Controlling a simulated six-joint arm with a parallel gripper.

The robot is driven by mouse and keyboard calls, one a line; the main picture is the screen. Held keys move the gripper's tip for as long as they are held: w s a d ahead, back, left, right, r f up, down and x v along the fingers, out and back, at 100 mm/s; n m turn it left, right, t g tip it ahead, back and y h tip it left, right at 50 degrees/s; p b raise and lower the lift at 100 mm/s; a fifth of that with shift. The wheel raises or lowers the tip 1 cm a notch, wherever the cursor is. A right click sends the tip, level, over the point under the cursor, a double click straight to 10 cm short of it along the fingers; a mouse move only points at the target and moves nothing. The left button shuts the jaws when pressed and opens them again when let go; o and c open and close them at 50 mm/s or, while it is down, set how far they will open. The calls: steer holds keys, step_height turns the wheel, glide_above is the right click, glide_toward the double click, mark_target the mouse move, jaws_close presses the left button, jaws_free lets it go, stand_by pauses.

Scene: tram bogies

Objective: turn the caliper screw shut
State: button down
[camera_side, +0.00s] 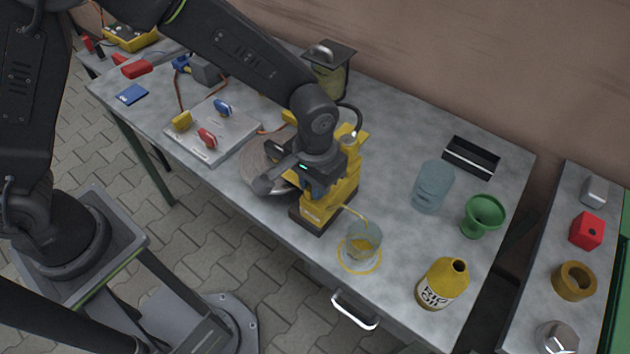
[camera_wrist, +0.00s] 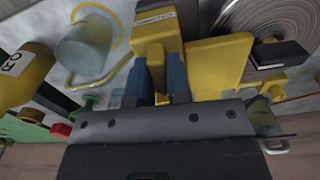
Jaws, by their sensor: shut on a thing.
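The yellow brake caliper (camera_side: 347,183) stands upright on a dark base near the table's front edge, beside the grey brake disc (camera_side: 262,170). In the wrist view, the caliper (camera_wrist: 220,62) fills the upper middle, with the disc (camera_wrist: 275,25) to its right. My gripper (camera_side: 317,186) is at the caliper's near side. A yellow tube runs from the caliper to a clear jar (camera_side: 363,238) holding yellow fluid.
A yellow ring surrounds the jar's foot. A yellow bottle (camera_side: 442,284), a green funnel (camera_side: 482,216), a bluish clear container (camera_side: 432,187) and a black tray (camera_side: 471,157) stand to the right. A grey plate (camera_side: 212,140) with coloured clips lies left. A fluid reservoir (camera_side: 328,72) stands behind.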

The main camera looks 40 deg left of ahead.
steer(key=m, duration=0.3)
steer(key=shift+m, duration=0.4)
steer(key=m, duration=0.4)
steer(key=shift+m, duration=0.3)
steer(key=m, duration=0.4)
steer(key=shift+m, duration=2.4)
steer(key=c, duration=1.1)
jaws_free()
steer(key=shift+r, duration=0.1)
